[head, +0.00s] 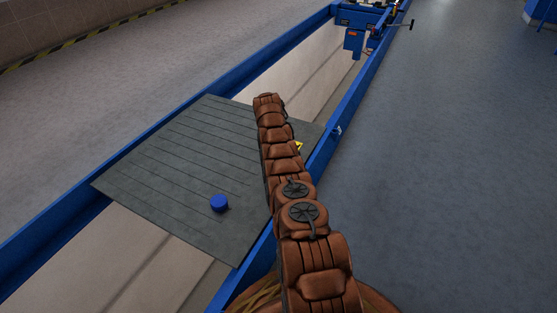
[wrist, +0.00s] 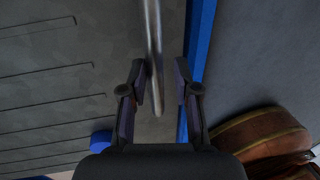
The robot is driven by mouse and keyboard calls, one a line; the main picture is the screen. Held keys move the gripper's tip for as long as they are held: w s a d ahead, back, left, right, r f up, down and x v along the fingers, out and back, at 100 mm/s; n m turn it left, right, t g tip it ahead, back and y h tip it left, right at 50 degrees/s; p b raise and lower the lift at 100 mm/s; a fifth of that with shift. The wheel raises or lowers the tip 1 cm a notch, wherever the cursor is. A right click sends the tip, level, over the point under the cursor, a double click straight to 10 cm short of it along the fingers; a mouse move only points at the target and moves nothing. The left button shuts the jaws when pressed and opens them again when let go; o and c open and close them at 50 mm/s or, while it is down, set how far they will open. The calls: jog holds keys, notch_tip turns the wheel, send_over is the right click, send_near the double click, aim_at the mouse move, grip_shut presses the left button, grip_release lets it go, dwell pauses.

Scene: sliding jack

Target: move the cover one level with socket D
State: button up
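The cover (head: 165,160) is a dark grey grooved plate lying across the pit between two blue rails. In the wrist view, the cover (wrist: 45,75) fills the left side. A round metal bar (wrist: 153,45) runs above the cover near the right rail. My gripper (wrist: 161,82) is open, with the bar's end showing between its fingers, closer to the left one; I cannot tell whether they touch. In the head view my arm hides the gripper and the bar. I cannot make out socket D; a small pale mark (head: 338,130) shows on the right rail.
A blue round knob (head: 219,203) stands on the cover's near part. A yellow label (head: 298,147) is partly behind my arm. A blue jack (head: 365,20) spans the pit at the far end. The pit (head: 300,70) is open beyond the cover and on its near side.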

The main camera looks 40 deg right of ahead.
jog(key=shift+o, duration=1.2)
jog(key=shift+w, duration=0.1)
jog(key=shift+a, duration=0.1)
jog(key=shift+r, duration=0.2)
jog(key=s+v, duration=0.1)
jog(key=v, duration=0.8)
jog(key=shift+s+d+r, duration=0.3)
jog(key=shift+r, duration=0.05)
